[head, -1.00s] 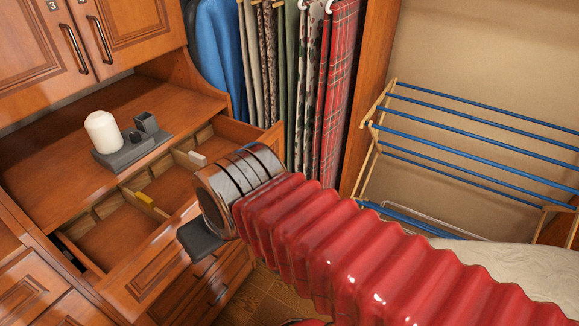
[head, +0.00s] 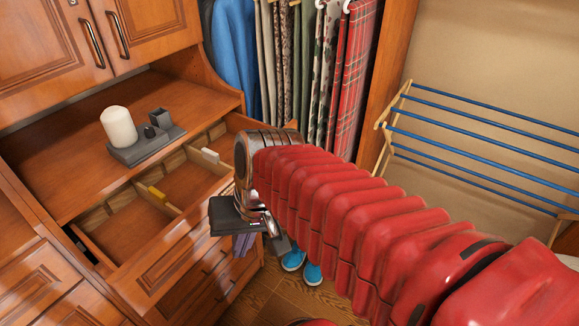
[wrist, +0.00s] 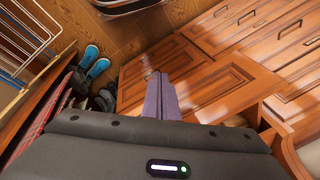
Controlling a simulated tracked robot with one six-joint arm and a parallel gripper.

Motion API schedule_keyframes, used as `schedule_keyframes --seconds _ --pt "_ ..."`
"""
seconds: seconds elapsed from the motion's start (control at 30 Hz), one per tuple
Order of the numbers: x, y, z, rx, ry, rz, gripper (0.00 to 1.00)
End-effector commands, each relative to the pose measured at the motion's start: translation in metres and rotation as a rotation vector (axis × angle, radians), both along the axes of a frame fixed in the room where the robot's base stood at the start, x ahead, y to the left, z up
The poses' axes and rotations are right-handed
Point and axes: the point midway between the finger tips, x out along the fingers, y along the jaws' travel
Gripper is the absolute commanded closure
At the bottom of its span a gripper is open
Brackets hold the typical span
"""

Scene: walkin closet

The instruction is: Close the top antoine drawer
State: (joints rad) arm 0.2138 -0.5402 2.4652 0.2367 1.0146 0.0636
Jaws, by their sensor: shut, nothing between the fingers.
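The top drawer (head: 165,262) of the wooden cabinet is pulled open. Its inside shows dividers, a yellow item and a white item. In the wrist view, wooden drawer fronts with metal handles (wrist: 285,30) are seen from above. My gripper (head: 243,243) hangs at the right end of the drawer front, pointing down. Its purple-grey fingers (wrist: 162,98) are together and hold nothing. The fingers overlap the wooden fronts in the wrist view, and I cannot tell whether they touch.
A grey tray with a white candle (head: 118,128) stands on the cabinet top. Hanging trousers (head: 300,70) are behind. A drying rack (head: 480,130) is at right. Blue shoes (head: 303,268) are on the floor. Some wooden floor (head: 275,295) is clear.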

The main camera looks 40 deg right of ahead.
Motion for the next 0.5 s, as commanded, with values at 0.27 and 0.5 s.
schedule_keyframes --seconds 0.27,0.5 --pt "0.008 -0.011 -0.027 0.306 0.198 -0.322 1.00" --pt "0.024 -0.027 -0.038 0.594 0.315 -0.590 1.00"
